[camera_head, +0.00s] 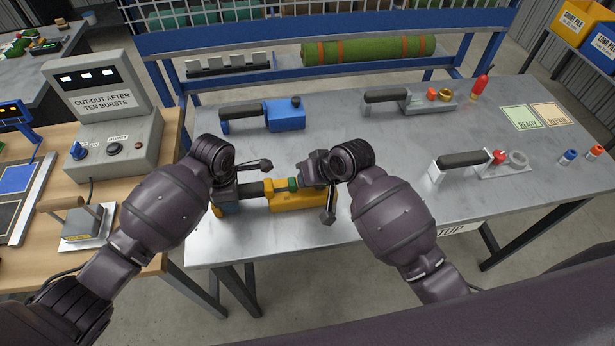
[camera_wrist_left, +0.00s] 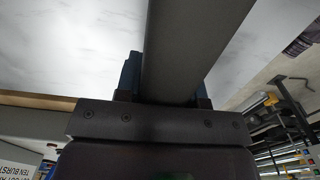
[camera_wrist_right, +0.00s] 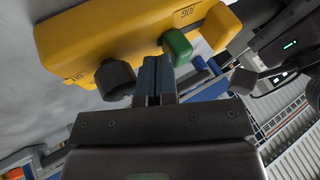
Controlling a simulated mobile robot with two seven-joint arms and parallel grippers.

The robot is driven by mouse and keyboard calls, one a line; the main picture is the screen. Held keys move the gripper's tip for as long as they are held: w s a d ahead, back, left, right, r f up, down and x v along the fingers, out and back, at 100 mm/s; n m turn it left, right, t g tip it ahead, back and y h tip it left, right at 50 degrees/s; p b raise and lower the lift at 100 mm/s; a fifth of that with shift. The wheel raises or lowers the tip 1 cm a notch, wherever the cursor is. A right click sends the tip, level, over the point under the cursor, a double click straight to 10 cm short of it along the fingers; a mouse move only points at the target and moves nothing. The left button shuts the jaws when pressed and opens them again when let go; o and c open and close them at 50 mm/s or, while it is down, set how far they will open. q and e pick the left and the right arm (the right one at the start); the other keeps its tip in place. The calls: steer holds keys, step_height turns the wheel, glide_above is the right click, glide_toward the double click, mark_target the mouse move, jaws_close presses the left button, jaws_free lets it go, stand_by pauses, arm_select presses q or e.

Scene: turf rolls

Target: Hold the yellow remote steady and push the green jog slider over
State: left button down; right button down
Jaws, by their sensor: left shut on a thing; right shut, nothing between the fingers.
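The yellow remote (camera_head: 305,200) lies near the front of the grey bench, with its dark handle (camera_head: 250,189) to the left. My left gripper (camera_head: 228,206) is shut on that handle; the left wrist view shows the dark bar (camera_wrist_left: 192,40) between its blue fingers. The green jog slider (camera_head: 292,184) sits on the remote; it shows in the right wrist view (camera_wrist_right: 177,46) beside the JOG lettering. My right gripper (camera_wrist_right: 156,72) is shut and empty, with its fingertips right beside the slider. I cannot tell whether they touch it. A dark knob (camera_wrist_right: 115,79) shows left of the fingers.
A blue handled unit (camera_head: 285,115) and a grey handled unit (camera_head: 420,101) stand farther back. Another handled unit (camera_head: 462,162) lies right, near READY (camera_head: 520,118) and REPAIR cards (camera_head: 550,114). A cut-out box (camera_head: 105,135) stands on the left wooden table.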

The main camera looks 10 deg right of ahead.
mark_target(289, 182)
arm_select(q)
steer(key=shift+s+f, duration=0.2)
steer(key=shift+f, duration=0.05)
arm_select(e)
steer(key=a, duration=0.3)
arm_select(q)
steer(key=shift+d, duration=0.1)
arm_select(e)
steer(key=shift+a, duration=0.15)
stand_by(1.3)
steer(key=shift+r, duration=0.1)
steer(key=v, duration=1)
steer(key=shift+s, duration=0.1)
arm_select(q)
steer(key=c, duration=0.6)
jaws_free()
steer(key=shift+c, duration=0.2)
steer(key=shift+w+r, duration=0.1)
